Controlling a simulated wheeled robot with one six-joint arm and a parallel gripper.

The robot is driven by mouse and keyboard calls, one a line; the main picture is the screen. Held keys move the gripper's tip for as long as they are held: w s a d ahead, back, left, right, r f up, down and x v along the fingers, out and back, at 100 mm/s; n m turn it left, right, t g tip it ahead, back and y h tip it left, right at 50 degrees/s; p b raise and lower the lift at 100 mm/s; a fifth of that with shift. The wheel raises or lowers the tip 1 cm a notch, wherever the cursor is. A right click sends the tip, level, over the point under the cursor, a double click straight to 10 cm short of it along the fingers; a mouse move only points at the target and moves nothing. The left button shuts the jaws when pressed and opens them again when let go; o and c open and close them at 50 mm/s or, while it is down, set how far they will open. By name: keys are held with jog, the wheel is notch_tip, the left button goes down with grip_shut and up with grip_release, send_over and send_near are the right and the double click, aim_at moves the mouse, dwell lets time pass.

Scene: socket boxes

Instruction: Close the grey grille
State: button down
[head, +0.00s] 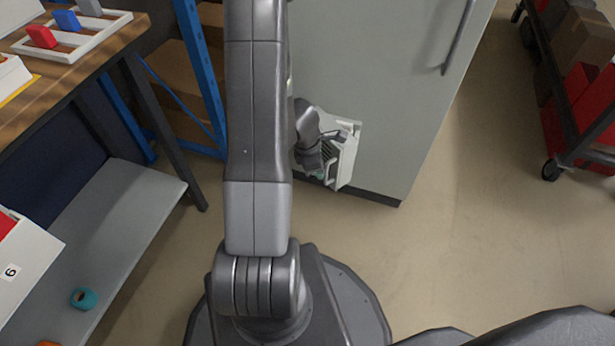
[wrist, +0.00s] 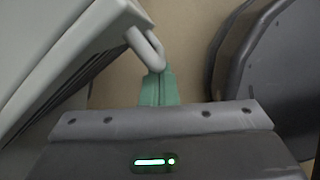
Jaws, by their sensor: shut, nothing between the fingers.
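The grey grille (head: 347,168) is a small pale panel low on the front of the grey-green cabinet, with dark slats partly showing. My arm and wrist hide its left part. In the wrist view the grille (wrist: 85,45) fills the upper left, standing at a slant with dark slats along its lower side. A pale looped handle (wrist: 146,48) sticks out from its edge. My gripper (wrist: 156,80) has its green fingers together and empty. The fingertips are at the handle's lower end; I cannot tell if they touch it.
The tall cabinet (head: 385,80) has a bar handle (head: 459,38) at upper right. A workbench (head: 70,75) with a lower shelf (head: 110,215) stands left, by a blue rack (head: 200,70). A dark cart (head: 575,145) is at right. The floor (head: 470,230) between cabinet and cart is clear.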

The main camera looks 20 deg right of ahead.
jog(key=w+d+n+t+p, duration=0.1)
jog(key=w+d+n+p, duration=0.2)
jog(key=d, duration=0.6)
jog(key=shift+d+n, duration=0.25)
jog(key=shift+n, duration=1.05)
jog(key=shift+w+a, duration=0.1)
jog(key=shift+a, duration=0.05)
